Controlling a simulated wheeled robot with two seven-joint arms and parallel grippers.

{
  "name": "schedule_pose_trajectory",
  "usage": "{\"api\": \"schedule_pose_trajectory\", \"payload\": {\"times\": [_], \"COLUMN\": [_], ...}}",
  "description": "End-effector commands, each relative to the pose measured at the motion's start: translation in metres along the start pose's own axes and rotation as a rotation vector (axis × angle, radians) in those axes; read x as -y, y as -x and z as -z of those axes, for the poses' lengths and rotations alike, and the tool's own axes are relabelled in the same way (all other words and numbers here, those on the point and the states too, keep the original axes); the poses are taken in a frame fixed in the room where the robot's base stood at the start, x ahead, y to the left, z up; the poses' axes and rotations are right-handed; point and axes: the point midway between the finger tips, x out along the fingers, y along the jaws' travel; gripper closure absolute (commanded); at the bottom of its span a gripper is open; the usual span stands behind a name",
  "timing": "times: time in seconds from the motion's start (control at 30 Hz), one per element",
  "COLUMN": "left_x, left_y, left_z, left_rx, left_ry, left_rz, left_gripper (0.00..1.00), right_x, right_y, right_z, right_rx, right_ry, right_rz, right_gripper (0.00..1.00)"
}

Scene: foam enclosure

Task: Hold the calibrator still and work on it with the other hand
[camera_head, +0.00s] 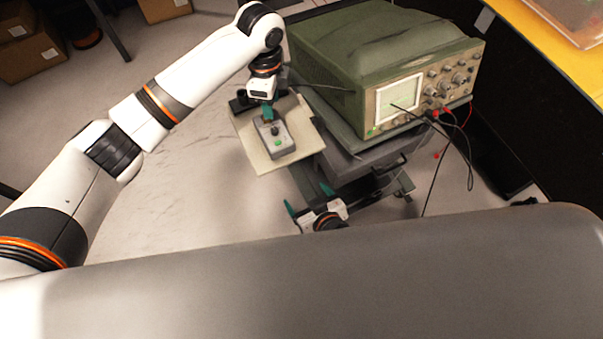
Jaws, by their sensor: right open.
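The calibrator (283,146) is a small grey box with a dark knob and a green button on its face. It lies on a beige board (304,122) beside the oscilloscope. My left gripper (267,114) points down at the calibrator's far end, its teal fingertips at or just above the box. The view does not show whether they grip it or are apart. My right gripper (308,199) is open and empty below the board, nearer to me. Its two teal fingertips are well apart, clear of the calibrator.
A green oscilloscope (345,45) with a lit screen stands right of the board on a dark cart (358,165). Black and red leads (466,150) hang from its front. A yellow surface (560,45) is at top right. Cardboard boxes (30,50) are at far left.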

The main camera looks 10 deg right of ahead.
Motion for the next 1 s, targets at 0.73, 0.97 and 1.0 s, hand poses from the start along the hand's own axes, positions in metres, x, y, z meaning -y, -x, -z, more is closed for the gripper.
{"api": "schedule_pose_trajectory", "payload": {"times": [0.73,0.97,1.0], "left_x": [0.000,0.000,0.000], "left_y": [0.000,0.000,0.000], "left_z": [0.000,0.000,0.000], "left_rx": [0.000,0.000,0.000], "left_ry": [0.000,0.000,0.000], "left_rz": [0.000,0.000,0.000], "left_gripper": [0.64,0.64,0.64], "right_x": [-0.004,-0.003,-0.003], "right_y": [-0.028,-0.067,-0.072], "right_z": [-0.102,-0.109,-0.110], "right_rx": [0.183,0.181,0.181], "right_ry": [-0.017,-0.017,-0.017], "right_rz": [0.010,0.011,0.011], "right_gripper": [0.13,0.13,0.13]}}
